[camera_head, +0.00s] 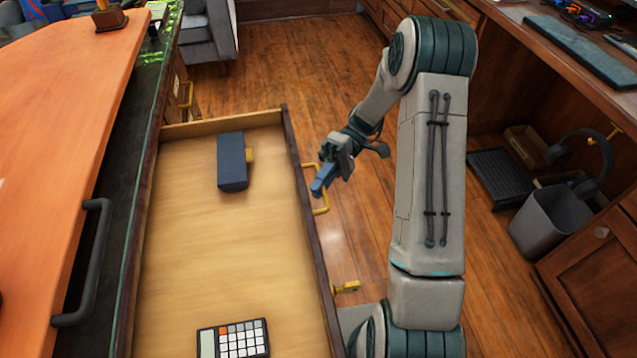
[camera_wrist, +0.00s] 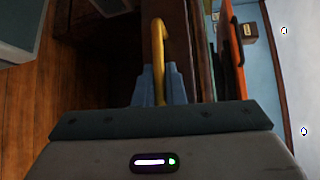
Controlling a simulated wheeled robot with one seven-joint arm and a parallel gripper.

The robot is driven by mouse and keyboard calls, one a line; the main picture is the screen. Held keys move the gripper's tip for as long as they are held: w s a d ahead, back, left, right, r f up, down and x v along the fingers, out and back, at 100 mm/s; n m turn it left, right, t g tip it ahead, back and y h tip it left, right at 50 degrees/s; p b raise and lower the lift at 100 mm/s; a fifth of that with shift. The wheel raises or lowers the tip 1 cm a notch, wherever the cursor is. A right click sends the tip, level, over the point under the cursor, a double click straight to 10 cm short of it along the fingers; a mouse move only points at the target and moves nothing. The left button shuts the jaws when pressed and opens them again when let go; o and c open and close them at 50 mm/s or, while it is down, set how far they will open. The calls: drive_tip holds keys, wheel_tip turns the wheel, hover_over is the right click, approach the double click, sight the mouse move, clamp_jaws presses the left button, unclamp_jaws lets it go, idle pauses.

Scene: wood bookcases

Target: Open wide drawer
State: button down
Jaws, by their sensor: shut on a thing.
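The wide drawer (camera_head: 180,240) is pulled well out from the dark cabinet on the left in the head view. Its light wood floor shows, with a dark blue box (camera_head: 232,162) and a calculator (camera_head: 235,340) lying inside. A gold handle (camera_head: 322,208) is on its dark front edge. My gripper (camera_head: 318,188) is at this handle with its blue fingers shut on it. In the wrist view the gold handle (camera_wrist: 158,50) runs between the blue fingers of my gripper (camera_wrist: 160,85).
A second gold handle (camera_head: 345,287) is on the same drawer front, nearer the camera. A desk (camera_head: 590,90) with a grey bin (camera_head: 550,222) and black headphones (camera_head: 592,160) stands at right. Wooden floor (camera_head: 280,65) is clear beyond the drawer. A grey armchair (camera_head: 208,38) stands at the back left.

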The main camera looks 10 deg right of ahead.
drive_tip(key=c, duration=1.8)
unclamp_jaws()
drive_tip(key=shift+d, duration=0.1)
drive_tip(key=shift+p+v, duration=2.3)
drive_tip(key=shift+v, duration=4.6)
drive_tip(key=shift+s, duration=0.15)
